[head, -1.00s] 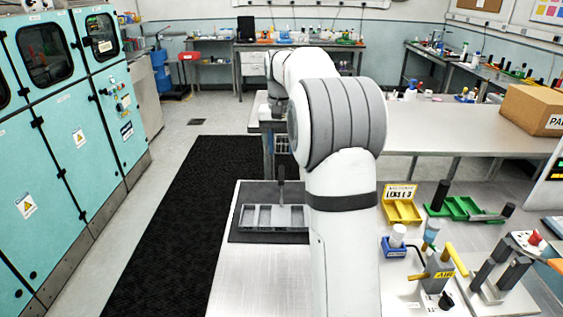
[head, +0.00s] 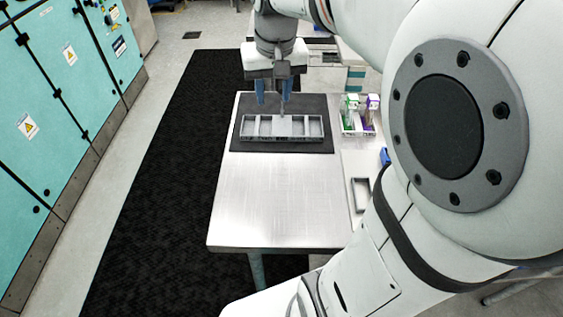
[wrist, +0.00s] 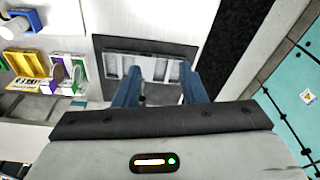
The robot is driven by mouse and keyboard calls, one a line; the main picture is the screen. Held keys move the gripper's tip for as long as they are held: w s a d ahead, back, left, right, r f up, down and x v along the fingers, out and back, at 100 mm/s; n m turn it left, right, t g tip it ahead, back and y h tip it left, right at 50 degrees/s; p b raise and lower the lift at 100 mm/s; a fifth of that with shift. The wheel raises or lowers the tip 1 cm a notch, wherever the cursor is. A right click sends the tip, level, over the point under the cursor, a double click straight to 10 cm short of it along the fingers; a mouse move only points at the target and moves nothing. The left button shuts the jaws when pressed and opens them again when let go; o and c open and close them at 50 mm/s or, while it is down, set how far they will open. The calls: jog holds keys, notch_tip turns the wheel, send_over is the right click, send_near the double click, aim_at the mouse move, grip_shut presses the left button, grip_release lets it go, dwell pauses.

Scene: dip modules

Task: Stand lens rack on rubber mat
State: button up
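The lens rack (head: 262,127) is a grey, open-topped tray with several compartments and a thin upright post at its middle. It lies level on the black rubber mat (head: 245,144) in the head view. The wrist view shows the rack (wrist: 113,66) on the mat (wrist: 104,43), partly hidden by my gripper. My gripper (head: 274,101) points down over the rack's back side, close to the post. Its two blue fingers are well apart in the wrist view (wrist: 158,75), with nothing clearly held between them. Whether a finger touches the post cannot be told.
The mat lies at the far end of a metal table (head: 275,195), whose near part is bare. A holder with green and purple bottles (head: 358,114) stands right of the mat. A small grey tray (head: 361,194) lies nearer. Teal cabinets (head: 60,90) line the left.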

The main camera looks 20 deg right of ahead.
jog(key=s+a+f+n, duration=0.1)
jog(key=s+f, duration=0.2)
jog(key=s, duration=0.3)
jog(key=s+a+f+t, duration=0.1)
jog(key=s+a+f, duration=0.1)
jog(key=s+f, duration=0.2)
jog(key=s, duration=0.3)
jog(key=shift+s+a+f+n, duration=0.15)
jog(key=shift+f+n, duration=0.05)
jog(key=shift+n, duration=0.2)
dwell(0.4)
